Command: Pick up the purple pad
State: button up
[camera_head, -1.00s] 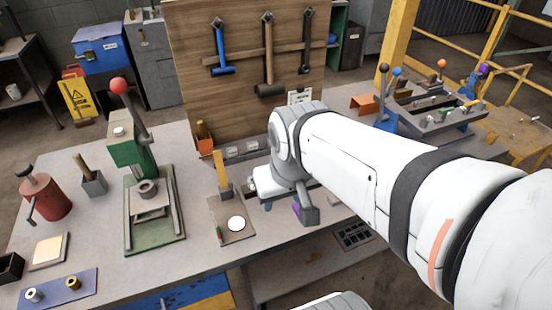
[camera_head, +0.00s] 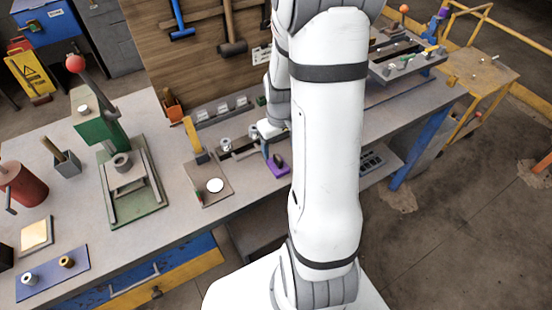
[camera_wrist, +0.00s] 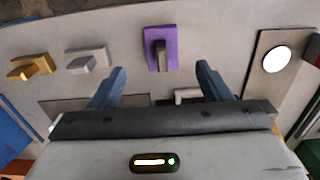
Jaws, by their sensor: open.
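The purple pad (camera_wrist: 170,62) lies flat on the grey bench top in the wrist view, with a small dark upright block (camera_wrist: 160,50) standing on it. In the head view the pad (camera_head: 280,171) sits near the bench's front edge, partly hidden by my arm. My gripper (camera_wrist: 161,67) is open and empty, its two blue fingers spread wide. In the wrist picture the fingers lie below the pad, one to each side of its line, and are apart from it. In the head view my gripper is mostly hidden behind my arm.
A yellow block (camera_wrist: 32,66) and a grey block (camera_wrist: 88,58) lie left of the pad in the wrist view. A brown board with a white disc (camera_head: 215,185) lies to the left in the head view. A green press (camera_head: 130,175) stands farther left.

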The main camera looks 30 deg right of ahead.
aim_at(278, 157)
jog(key=shift+w+a+f+p, duration=0.15)
jog(key=shift+f+p, duration=0.25)
jog(key=shift+f, duration=1.45)
jog(key=shift+w+d+f+p, duration=0.1)
jog(key=shift+f+p, duration=0.3)
jog(key=shift+f, duration=1.4)
jog(key=c, duration=1.1)
jog(key=shift+c, duration=0.2)
jog(key=shift+r, duration=0.1)
notch_tip(278, 157, up, 10)
jog(key=shift+a+f+b, duration=0.1)
jog(key=shift+b, duration=0.6)
